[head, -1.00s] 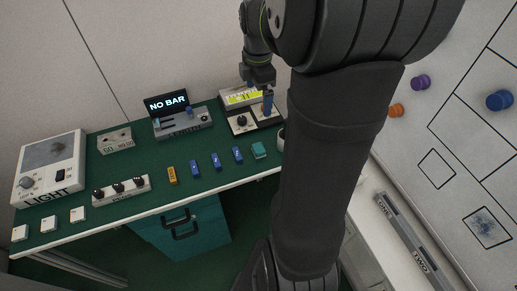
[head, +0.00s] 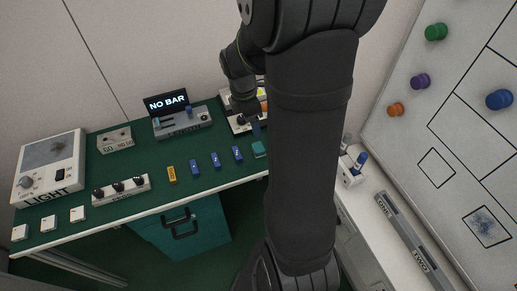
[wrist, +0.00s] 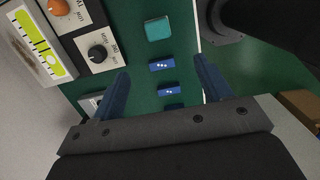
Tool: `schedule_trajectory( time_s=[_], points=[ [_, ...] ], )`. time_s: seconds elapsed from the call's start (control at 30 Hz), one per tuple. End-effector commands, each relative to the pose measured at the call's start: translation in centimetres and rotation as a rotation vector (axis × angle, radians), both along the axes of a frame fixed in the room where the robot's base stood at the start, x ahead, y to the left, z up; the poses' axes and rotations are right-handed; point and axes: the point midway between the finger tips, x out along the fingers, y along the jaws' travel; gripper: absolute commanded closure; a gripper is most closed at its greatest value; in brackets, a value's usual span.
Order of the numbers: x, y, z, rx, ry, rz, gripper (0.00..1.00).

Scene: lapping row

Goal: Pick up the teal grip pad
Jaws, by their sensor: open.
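The teal grip pad (head: 259,149) lies on the green bench top, at the right end of the row of small blocks by the front edge. Part of it is close to my arm's outline in the head view. In the wrist view the teal pad (wrist: 158,28) shows whole at the top, beyond the fingertips. My gripper (wrist: 161,68) is open and empty, its two blue fingers spread. In the wrist view a blue block shows between the fingertips. In the head view my gripper (head: 256,128) hangs just behind the pad, mostly hidden by my arm.
Blue blocks (head: 216,160) and a yellow block (head: 172,174) line up left of the pad. In the wrist view, a blue block (wrist: 162,65) is nearest the pad.

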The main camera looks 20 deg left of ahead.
Motion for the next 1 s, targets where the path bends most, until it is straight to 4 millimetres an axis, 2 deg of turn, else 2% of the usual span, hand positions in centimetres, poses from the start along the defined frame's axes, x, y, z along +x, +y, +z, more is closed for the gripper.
schedule_trajectory(
  time_s=[0.1,0.4,0.53,0.77,1.0],
  points=[
    [0.2,-0.3,-2.7,-0.004,0.006,-0.002,0.29],
    [0.7,-0.8,-8.0,-0.003,0.004,0.000,0.29],
    [0.9,-0.9,-9.4,-0.001,0.003,-0.001,0.29],
    [1.1,-1.0,-10.5,0.000,0.003,-0.001,0.29],
    [1.8,-1.4,-13.5,-0.001,0.004,0.001,0.29]
  ],
)
